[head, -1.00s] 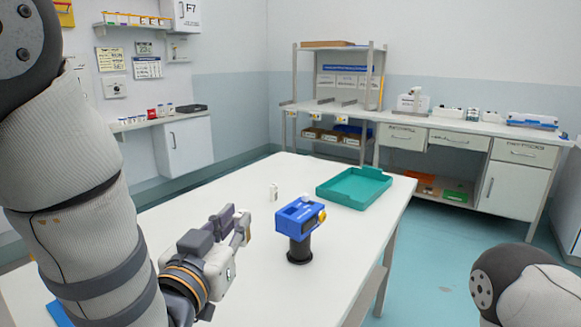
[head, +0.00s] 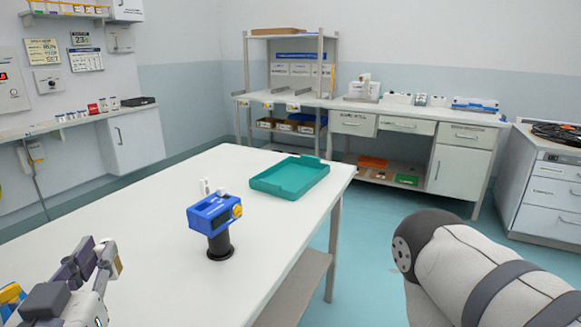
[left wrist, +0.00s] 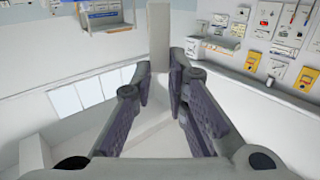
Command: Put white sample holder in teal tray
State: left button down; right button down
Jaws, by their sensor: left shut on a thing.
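The teal tray (head: 291,176) lies empty on the far right part of the white table (head: 140,205). My left gripper (head: 92,258) is low at the left in the head view, near side of the table, well short of the tray. In the left wrist view the fingers (left wrist: 160,78) are shut on a plain white block, the white sample holder (left wrist: 160,38), which stands up beyond the fingertips. In the head view I cannot make the holder out clearly. My right arm enters at the lower right; its gripper is out of view.
A blue device on a black round stand (head: 215,222) stands between my left gripper and the tray. A small white item (head: 205,187) is behind it. The table between is otherwise clear. A rear bench (head: 400,111) and wall shelf (head: 60,128) stand away from the table.

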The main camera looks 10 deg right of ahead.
aim_at(303, 184)
jog(key=i+l+u, duration=0.2)
jog(key=l, duration=0.35)
jog(key=l+u, duration=0.2)
jog(key=l, duration=0.35)
jog(key=i+l+u, duration=0.1)
jog(key=l, duration=0.25)
jog(key=i+l+u, duration=0.15)
jog(key=l, duration=0.2)
jog(key=l+u, duration=0.1)
jog(key=l, duration=0.25)
jog(key=i+l+u, duration=0.35)
jog(key=l+u, duration=0.15)
jog(key=l, duration=1.2)
jog(key=l+u, duration=0.5)
jog(key=l, duration=1.2)
